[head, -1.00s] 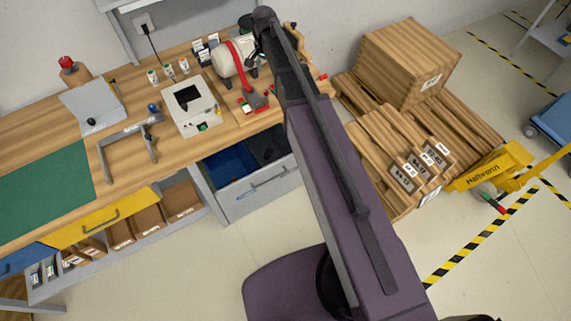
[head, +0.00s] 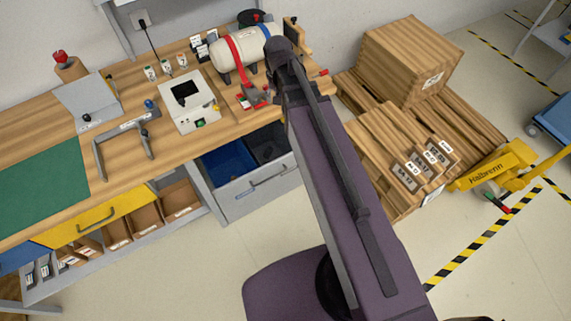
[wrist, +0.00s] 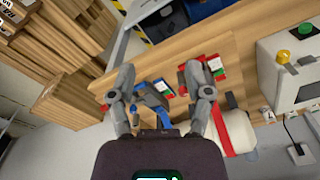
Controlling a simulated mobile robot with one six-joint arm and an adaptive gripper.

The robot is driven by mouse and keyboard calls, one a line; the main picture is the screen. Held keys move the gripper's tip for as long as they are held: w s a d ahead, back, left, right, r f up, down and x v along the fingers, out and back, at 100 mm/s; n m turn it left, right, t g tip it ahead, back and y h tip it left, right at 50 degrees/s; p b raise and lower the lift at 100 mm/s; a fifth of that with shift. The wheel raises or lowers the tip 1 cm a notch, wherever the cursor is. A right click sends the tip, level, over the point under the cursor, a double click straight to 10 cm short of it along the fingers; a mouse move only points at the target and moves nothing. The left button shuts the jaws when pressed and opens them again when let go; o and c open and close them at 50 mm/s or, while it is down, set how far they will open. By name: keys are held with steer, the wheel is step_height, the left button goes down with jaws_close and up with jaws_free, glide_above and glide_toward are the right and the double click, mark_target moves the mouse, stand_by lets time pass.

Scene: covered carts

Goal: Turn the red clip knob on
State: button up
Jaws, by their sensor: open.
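A white cylinder (head: 232,55) lies on the bench with a red strap (head: 237,60) and a blue strap around it. The red clip (head: 252,96) sits at the front end of the red strap, beside a small card. In the wrist view, my gripper (wrist: 160,90) is open above the board. The blue clip (wrist: 151,100) shows between its fingers. The red clip (wrist: 183,80) is at the right finger, which hides much of it. The knob's setting is too small to tell. In the head view my arm hides the gripper.
A light grey box (head: 190,108) with a green and a yellow button stands left of the clips. Further left are a grey bracket (head: 98,160) and a green mat (head: 40,190). Wooden crates (head: 405,70) stand right of the bench.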

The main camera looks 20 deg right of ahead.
steer(key=s+f+n+b, duration=0.1)
steer(key=s+f+b, duration=0.2)
steer(key=f+b, duration=1)
steer(key=s+f+n+b, duration=0.1)
steer(key=s+f+b, duration=0.3)
steer(key=f+b, duration=0.9)
steer(key=shift+s+f+n+b, duration=0.25)
steer(key=shift+f+n+b, duration=0.1)
steer(key=shift+f, duration=0.35)
steer(key=shift+r, duration=0.1)
stand_by(0.5)
step_height(320, 180, up, 10)
steer(key=s+p, duration=0.1)
steer(key=p, duration=0.9)
steer(key=shift+g, duration=0.3)
steer(key=shift+s, duration=0.1)
stand_by(0.5)
